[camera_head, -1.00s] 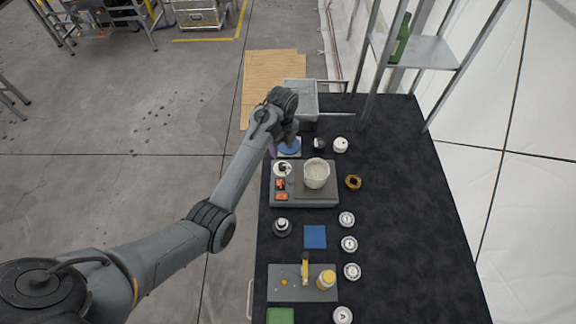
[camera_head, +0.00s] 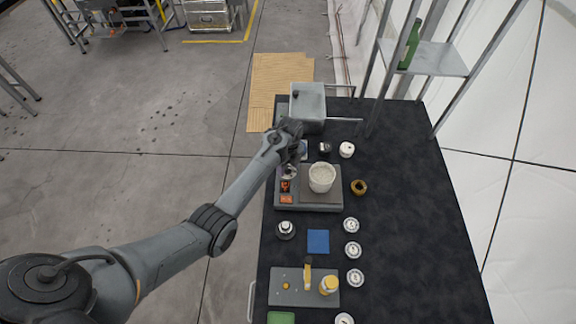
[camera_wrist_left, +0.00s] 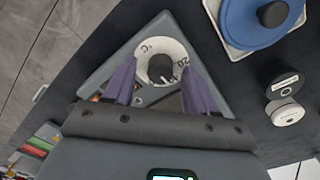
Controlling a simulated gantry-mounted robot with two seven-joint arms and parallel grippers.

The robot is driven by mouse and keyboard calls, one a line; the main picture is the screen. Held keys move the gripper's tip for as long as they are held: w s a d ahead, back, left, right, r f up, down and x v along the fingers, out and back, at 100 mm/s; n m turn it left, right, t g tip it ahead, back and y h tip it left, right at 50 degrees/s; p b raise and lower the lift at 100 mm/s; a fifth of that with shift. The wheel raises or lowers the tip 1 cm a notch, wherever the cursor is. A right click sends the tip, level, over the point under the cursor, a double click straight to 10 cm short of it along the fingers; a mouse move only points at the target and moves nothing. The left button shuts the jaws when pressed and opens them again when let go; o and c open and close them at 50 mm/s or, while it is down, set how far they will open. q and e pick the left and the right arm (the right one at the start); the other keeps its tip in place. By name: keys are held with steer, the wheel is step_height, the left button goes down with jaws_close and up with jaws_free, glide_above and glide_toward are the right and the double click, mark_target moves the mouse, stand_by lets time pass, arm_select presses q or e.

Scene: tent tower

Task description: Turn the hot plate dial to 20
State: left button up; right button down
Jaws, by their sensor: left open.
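The hot plate (camera_head: 322,208) is a grey unit on the dark table, with a white pot (camera_head: 321,178) on its plate. Its white dial (camera_wrist_left: 150,50) with a dark knob (camera_wrist_left: 160,68) shows in the left wrist view; the markings are too small to read surely. My left gripper (camera_head: 291,160) is over the dial end of the hot plate in the head view. In the left wrist view its two purple fingers (camera_wrist_left: 157,90) are open, one on each side of the dial, with the knob between them; contact is not clear. My right gripper is not in view.
A blue-lidded dish (camera_wrist_left: 262,14) stands near the hot plate. A dark jar (camera_head: 324,148) and a white jar (camera_head: 347,149) are beyond it. A brown ring-shaped item (camera_head: 359,187) lies to its right. The table's right side is clear.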

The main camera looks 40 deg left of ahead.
arm_select(q)
jaws_close()
stand_by(0.3)
steer(key=shift+r+n+p, duration=0.2)
steer(key=shift+n+p, duration=0.8)
steer(key=shift+p, duration=0.1)
steer(key=n+p, duration=0.2)
steer(key=shift+n, duration=0.3)
steer(key=n+p, duration=0.1)
steer(key=n, duration=0.2)
steer(key=shift+n+p, duration=0.3)
steer(key=shift+p, duration=0.05)
steer(key=shift+f+n+p, duration=0.15)
steer(key=shift+n+p, duration=0.45)
steer(key=shift+n, duration=1.2)
